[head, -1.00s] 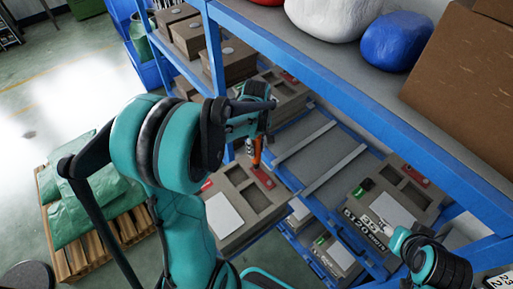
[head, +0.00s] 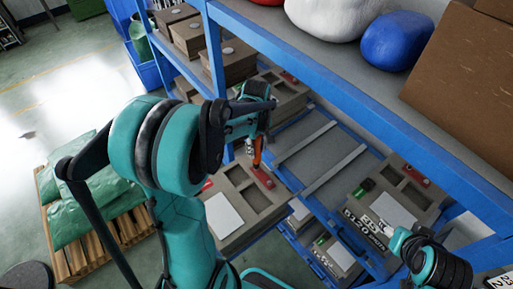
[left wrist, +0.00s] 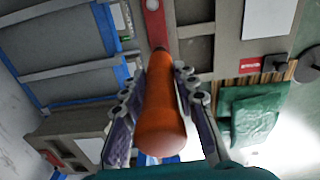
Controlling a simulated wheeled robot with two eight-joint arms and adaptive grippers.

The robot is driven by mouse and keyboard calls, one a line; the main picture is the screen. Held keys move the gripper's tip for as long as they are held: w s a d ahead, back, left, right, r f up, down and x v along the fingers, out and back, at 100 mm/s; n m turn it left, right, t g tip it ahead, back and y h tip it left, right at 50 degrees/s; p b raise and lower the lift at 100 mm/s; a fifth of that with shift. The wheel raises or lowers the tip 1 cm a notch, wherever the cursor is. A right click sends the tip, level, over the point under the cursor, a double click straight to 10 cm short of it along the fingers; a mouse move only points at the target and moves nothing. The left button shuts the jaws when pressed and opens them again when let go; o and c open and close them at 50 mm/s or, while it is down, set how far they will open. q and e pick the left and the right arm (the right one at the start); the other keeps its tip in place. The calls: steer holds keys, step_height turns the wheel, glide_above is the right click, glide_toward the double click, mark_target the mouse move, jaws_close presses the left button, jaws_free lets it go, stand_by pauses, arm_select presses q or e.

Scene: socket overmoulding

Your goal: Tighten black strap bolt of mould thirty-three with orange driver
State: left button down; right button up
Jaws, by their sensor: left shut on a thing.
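My left gripper (head: 258,140) is shut on the orange driver (head: 257,152). In the left wrist view the driver's orange handle (left wrist: 162,115) lies between the two fingers of the left gripper (left wrist: 160,85). The driver points down at a grey-brown mould (head: 225,240) with a white plate, and its tip end is over or near a red strap (head: 263,178). Whether the tip touches is hidden. A black piece (left wrist: 275,63) beside a red label shows on this mould's edge in the left wrist view. I cannot read this mould's number. My right arm shows at lower right; its fingers are not clear.
Another mould (head: 420,210) with a red strap and black and green parts sits at right on the blue rack. Blue shelf beams (head: 340,90) cross above. Green sacks (head: 85,190) lie on a pallet at left. An empty rack bay (head: 325,145) lies between the moulds.

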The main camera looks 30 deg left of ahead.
arm_select(q)
steer(key=shift+f+b, duration=1.2)
stand_by(1.7)
steer(key=shift+r, duration=0.15)
stand_by(1.0)
steer(key=shift+r+p, duration=1.85)
steer(key=shift+r, duration=0.55)
